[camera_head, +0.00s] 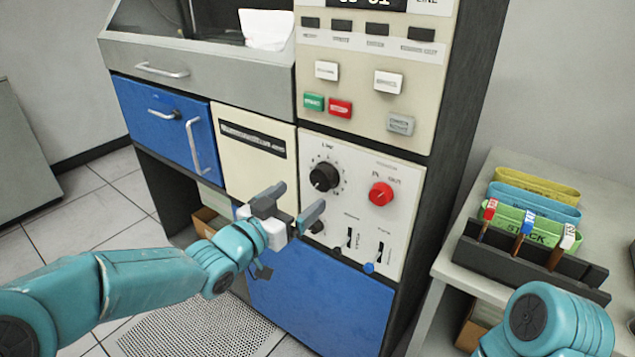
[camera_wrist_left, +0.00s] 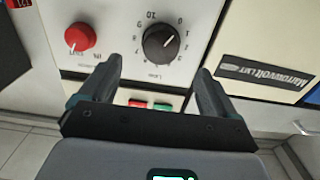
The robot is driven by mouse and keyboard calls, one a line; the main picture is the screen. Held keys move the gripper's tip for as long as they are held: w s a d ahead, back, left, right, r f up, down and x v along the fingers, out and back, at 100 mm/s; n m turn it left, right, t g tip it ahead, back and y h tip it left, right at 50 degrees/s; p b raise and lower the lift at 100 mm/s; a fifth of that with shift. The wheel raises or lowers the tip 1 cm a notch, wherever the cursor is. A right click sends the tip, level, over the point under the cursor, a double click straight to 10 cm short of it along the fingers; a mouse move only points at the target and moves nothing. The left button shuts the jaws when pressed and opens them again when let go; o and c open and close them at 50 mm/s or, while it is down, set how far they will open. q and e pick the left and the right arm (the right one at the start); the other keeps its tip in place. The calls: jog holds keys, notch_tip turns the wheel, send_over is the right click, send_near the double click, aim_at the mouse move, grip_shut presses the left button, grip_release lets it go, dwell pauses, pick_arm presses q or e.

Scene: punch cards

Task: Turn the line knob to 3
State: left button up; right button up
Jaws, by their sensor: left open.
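The line knob (camera_head: 323,176) is a round black knob on the cream control panel (camera_head: 400,215), with a ring of marks around it and the label "Line" above. In the left wrist view, which is upside down, the line knob (camera_wrist_left: 160,43) shows a pale pointer mark aimed up and right, near the low digits; its exact number is hard to read. My left gripper (camera_head: 296,200) is open and empty, just in front of and below the knob. In the wrist view its fingers (camera_wrist_left: 159,72) straddle the knob's position, apart from it. My right gripper is out of view.
A red knob (camera_head: 381,194) sits right of the line knob, with switches (camera_head: 350,237) below. Green (camera_head: 314,102) and red (camera_head: 340,107) buttons are above. A table (camera_head: 452,262) at right holds a dark rack (camera_head: 490,262) and coloured bands (camera_head: 540,187).

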aim_at(320, 181)
pick_arm(q)
jog(key=x, duration=0.8)
jog(key=c, duration=1.1)
